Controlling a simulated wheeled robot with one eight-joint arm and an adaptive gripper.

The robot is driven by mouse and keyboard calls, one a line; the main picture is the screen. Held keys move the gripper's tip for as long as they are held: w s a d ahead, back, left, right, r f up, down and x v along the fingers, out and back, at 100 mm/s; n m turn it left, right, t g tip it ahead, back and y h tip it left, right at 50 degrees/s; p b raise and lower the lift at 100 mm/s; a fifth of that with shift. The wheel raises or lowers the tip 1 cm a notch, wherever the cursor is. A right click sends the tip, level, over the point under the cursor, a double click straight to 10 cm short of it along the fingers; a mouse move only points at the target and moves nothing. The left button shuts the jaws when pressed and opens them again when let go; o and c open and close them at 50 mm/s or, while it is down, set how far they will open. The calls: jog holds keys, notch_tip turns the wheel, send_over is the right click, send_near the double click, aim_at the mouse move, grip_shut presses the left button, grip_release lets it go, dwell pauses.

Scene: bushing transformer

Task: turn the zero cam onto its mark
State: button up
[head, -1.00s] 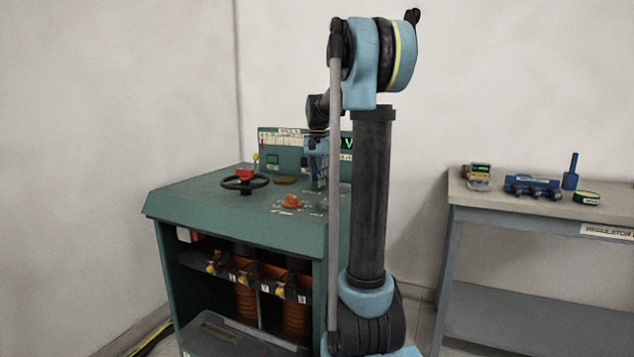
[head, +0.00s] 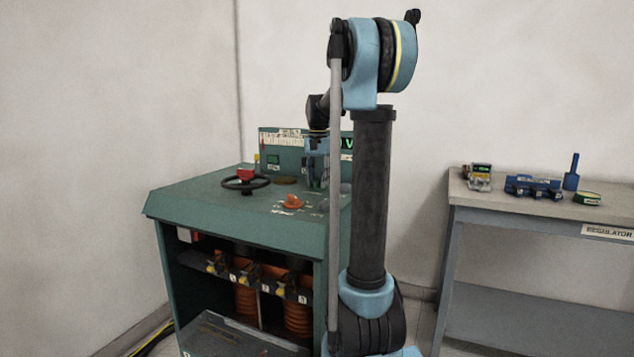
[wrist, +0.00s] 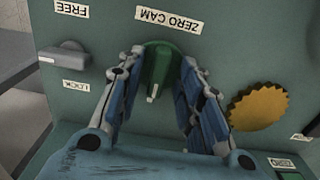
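The zero cam is a green knob (wrist: 158,78) with a white pointer line, below the "ZERO CAM" label (wrist: 168,18) in the wrist view. Its line points toward the bottom of the picture, slightly left. My gripper (wrist: 163,62) has its two blue-and-grey fingers spread, one on each side of the knob. Whether the fingertips touch it, I cannot tell. In the head view my gripper (head: 316,172) hangs over the back of the green console (head: 225,215), partly behind my arm, and the knob cannot be made out. No separate target mark is clear.
A grey lever (wrist: 65,58) between FREE and LOCK labels lies left of the knob. A yellow toothed disc (wrist: 257,108) lies close to the right finger. The console also carries a black handwheel (head: 246,184) and an orange handle (head: 293,202). A side bench (head: 520,208) holds tools.

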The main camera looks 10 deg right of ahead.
jog(key=shift+r, duration=0.1)
notch_tip(320, 180, up, 12)
dwell(0.5)
